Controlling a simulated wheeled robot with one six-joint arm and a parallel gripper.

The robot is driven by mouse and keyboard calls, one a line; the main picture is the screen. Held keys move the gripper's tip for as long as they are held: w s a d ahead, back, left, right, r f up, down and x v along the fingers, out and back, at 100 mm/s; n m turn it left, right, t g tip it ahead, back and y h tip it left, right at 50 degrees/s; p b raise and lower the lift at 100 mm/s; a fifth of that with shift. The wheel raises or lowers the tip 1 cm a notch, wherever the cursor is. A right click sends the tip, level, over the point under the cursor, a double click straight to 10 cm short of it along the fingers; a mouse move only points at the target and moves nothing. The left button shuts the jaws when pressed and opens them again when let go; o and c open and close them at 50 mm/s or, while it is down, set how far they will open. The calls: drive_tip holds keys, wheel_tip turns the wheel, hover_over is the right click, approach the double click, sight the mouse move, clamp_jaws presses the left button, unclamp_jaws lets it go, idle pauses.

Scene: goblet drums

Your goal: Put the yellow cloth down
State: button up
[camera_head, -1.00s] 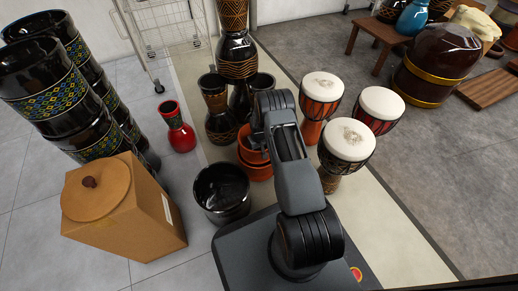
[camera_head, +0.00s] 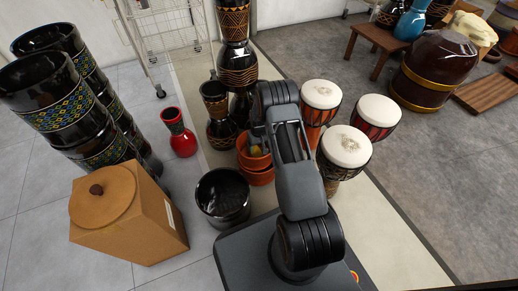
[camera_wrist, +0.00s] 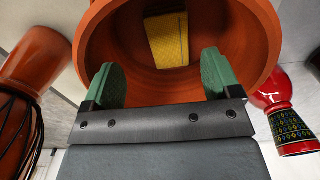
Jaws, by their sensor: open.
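The yellow cloth (camera_wrist: 168,38) lies inside an orange clay pot (camera_wrist: 245,35), seen past my gripper in the wrist view. A small yellow patch of it (camera_head: 256,150) shows in the upper of the stacked orange pots (camera_head: 258,176) in the head view. My gripper (camera_wrist: 162,78) is open, its two green fingertips apart at the pot's near rim, with nothing between them. The cloth is beyond the fingertips and apart from them. In the head view my arm hides the gripper and part of the pots.
Goblet drums with white heads (camera_head: 347,146) stand right of my arm. A black pot (camera_head: 223,197) stands in front of the orange pots, and a red vase (camera_head: 178,132) to the left.

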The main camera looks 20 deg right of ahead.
wheel_tip(320, 180, up, 3)
wheel_tip(320, 180, up, 13)
drive_tip(key=p, duration=0.1)
hover_over(259, 154)
drive_tip(key=s+a, duration=0.1)
drive_tip(key=a, duration=0.2)
drive_tip(key=s+a+r+t, duration=0.1)
drive_tip(key=s+a+r, duration=0.3)
drive_tip(key=r, duration=0.5)
drive_tip(key=s+a+r, duration=0.2)
drive_tip(key=s+r, duration=0.3)
drive_tip(key=s, duration=0.4)
drive_tip(key=s+a+r+t, duration=0.1)
drive_tip(key=s+a+r, duration=0.1)
drive_tip(key=s+r, duration=0.4)
drive_tip(key=s, duration=0.4)
drive_tip(key=shift+s+a+t, duration=0.25)
drive_tip(key=shift+s+t, duration=0.05)
drive_tip(key=shift+r, duration=0.15)
wheel_tip(259, 154, up, 39)
drive_tip(key=t+p, duration=0.1)
drive_tip(key=p, duration=3.6)
drive_tip(key=shift+s+a, duration=0.15)
